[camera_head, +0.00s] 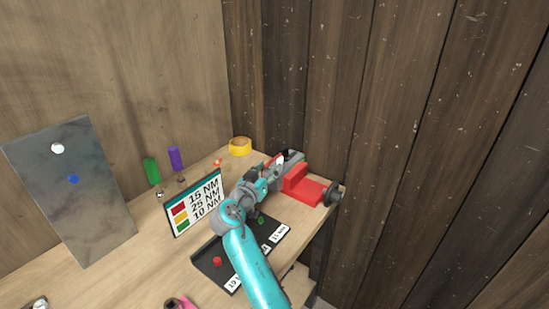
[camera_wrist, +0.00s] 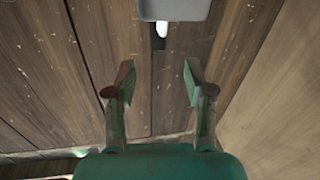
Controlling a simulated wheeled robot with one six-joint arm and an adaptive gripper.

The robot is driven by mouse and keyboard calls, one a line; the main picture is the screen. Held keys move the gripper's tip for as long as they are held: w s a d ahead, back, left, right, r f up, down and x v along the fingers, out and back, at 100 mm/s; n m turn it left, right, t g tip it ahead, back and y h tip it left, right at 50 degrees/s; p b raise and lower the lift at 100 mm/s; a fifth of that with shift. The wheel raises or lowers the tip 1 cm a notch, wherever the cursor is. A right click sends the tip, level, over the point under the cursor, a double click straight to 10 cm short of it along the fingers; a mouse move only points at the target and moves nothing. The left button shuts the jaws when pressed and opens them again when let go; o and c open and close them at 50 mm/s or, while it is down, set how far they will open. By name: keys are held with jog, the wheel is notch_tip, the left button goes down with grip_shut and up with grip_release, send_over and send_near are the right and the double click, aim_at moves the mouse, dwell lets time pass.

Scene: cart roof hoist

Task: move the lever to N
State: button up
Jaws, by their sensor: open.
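I cannot make out a lever or an N mark for certain. In the wrist view a grey block (camera_wrist: 174,9) with a small white rounded tip (camera_wrist: 162,29) under it shows at the top edge, beyond the fingertips. My gripper (camera_wrist: 155,78) is open there, with nothing between its two fingers. In the head view my gripper (camera_head: 277,163) is over the back right of the bench, beside a red vise-like tool (camera_head: 303,186). The arm hides part of what lies around it.
A sign with torque values (camera_head: 196,202) stands on the wooden bench (camera_head: 120,283). A dark tray (camera_head: 213,264) lies beside my arm. Green (camera_head: 151,170) and purple (camera_head: 175,158) handles, a yellow roll (camera_head: 240,146) and a metal panel (camera_head: 75,200) stand farther back. Wooden walls close the corner.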

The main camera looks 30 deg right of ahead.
aim_at(282, 153)
jog(key=x, duration=1)
jog(key=shift+d, duration=0.3)
grip_shut()
